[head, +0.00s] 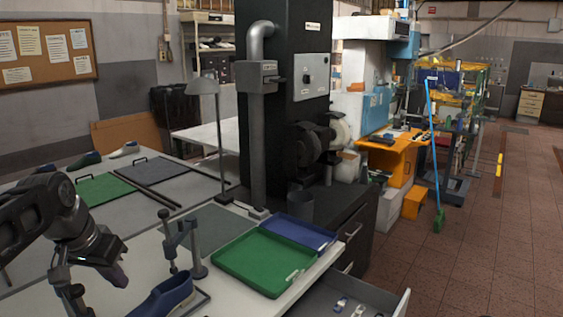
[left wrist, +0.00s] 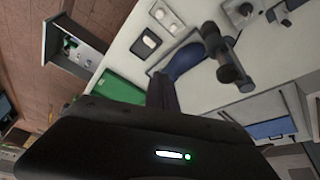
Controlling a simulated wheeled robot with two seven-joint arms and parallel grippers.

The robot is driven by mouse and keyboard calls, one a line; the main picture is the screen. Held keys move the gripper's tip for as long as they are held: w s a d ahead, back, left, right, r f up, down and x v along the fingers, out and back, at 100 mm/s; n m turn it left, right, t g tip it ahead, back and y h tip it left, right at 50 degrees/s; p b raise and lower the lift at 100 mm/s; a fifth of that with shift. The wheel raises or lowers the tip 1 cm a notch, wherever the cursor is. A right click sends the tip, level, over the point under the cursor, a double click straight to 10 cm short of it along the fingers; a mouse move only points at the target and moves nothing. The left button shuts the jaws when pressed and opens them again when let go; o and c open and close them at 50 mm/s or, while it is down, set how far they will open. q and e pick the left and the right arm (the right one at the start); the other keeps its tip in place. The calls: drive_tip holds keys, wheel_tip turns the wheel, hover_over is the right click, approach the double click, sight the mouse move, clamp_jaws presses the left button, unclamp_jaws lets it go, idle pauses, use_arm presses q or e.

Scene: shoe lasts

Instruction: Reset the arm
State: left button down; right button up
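My left arm (head: 55,215) reaches in from the left of the head view, over the front of the white workbench. My left gripper (head: 72,298) points down beside a blue shoe last (head: 165,298), to its left and apart from it. In the left wrist view the gripper's dark fingers (left wrist: 162,92) are together in one narrow block, with nothing seen between them. The blue last (left wrist: 185,60) also shows there, beyond the fingers. My right gripper is in neither view.
A clamp stand (head: 190,250) rises behind the blue last. A green tray (head: 262,262) and a blue tray (head: 300,232) lie to its right. An open drawer (head: 345,300) juts out at the front right. More lasts (head: 85,160) stand at the back left.

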use_arm(q)
drive_tip(key=w+d+f, duration=0.1)
drive_tip(key=d+f, duration=0.2)
drive_tip(key=f, duration=0.3)
drive_tip(key=w+d+f+g+h+b, duration=0.1)
drive_tip(key=d+f, duration=0.1)
drive_tip(key=f, duration=0.4)
drive_tip(key=w+d+f, duration=0.1)
drive_tip(key=d+f, duration=0.2)
drive_tip(key=f, duration=0.3)
drive_tip(key=s+d+f+g+h+b, duration=0.1)
drive_tip(key=s+d+f, duration=0.1)
drive_tip(key=d+f, duration=0.5)
drive_tip(key=s+d+f+h, duration=0.1)
drive_tip(key=s+d+f, duration=0.15)
drive_tip(key=f, duration=0.85)
drive_tip(key=s+d+f+n+g+b, duration=0.1)
drive_tip(key=s+d+f, duration=0.4)
drive_tip(key=s+f, duration=0.3)
drive_tip(key=s+d+f+n+g+b, duration=0.1)
drive_tip(key=s+d+f, duration=0.4)
drive_tip(key=s+f, duration=0.4)
drive_tip(key=s, duration=0.6)
drive_tip(key=shift+d+n, duration=0.15)
drive_tip(key=shift+n, duration=0.25)
drive_tip(key=shift+w, duration=0.1)
